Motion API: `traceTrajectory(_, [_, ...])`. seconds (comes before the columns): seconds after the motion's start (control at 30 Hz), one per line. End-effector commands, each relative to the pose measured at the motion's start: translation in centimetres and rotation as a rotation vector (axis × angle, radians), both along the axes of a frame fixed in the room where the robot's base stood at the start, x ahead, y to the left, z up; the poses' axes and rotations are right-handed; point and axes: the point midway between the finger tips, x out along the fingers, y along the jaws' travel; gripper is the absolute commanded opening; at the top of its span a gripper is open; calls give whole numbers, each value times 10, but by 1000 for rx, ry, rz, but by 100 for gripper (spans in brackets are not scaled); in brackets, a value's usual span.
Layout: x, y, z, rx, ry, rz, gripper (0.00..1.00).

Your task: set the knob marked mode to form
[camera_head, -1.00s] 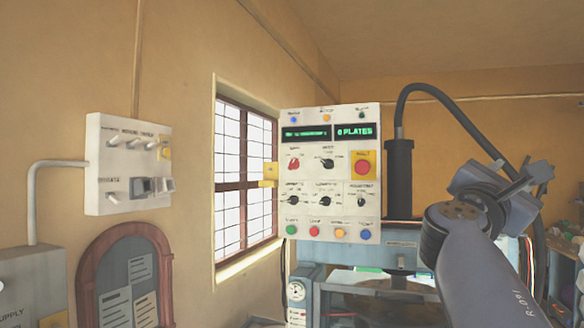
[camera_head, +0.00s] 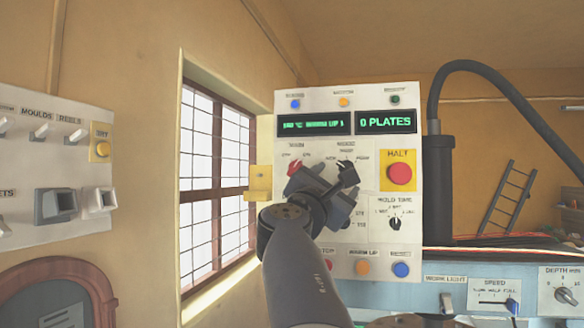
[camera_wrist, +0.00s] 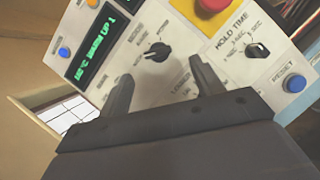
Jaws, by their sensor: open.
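The control panel (camera_head: 322,98) faces me. The black mode knob (camera_head: 347,174) is on it, right of a red knob (camera_head: 294,167), with small labels around it; my gripper partly covers it in the head view. In the wrist view the black knob (camera_wrist: 157,52) shows clear, just beyond and between the fingertips. I cannot read which label its pointer is at. My gripper (camera_head: 325,182) is in front of the panel, just below the knob. In the wrist view its two fingers (camera_wrist: 160,72) are apart with nothing between them.
A red HALT button (camera_head: 399,173) on a yellow plate is right of the knob, above the hold time knob (camera_head: 395,223). Coloured buttons run along the panel's bottom, partly behind my arm. A switch box (camera_head: 60,150) is on the left wall. A black cylinder with a hose (camera_head: 438,185) stands right.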

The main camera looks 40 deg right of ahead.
Motion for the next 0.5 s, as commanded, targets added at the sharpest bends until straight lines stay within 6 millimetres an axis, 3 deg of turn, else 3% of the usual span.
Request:
traceTrajectory(0.2, [18,-39,17,1,2,-3,63])
traceTrajectory(0.5, [32,-66,26,0,1,0,63])
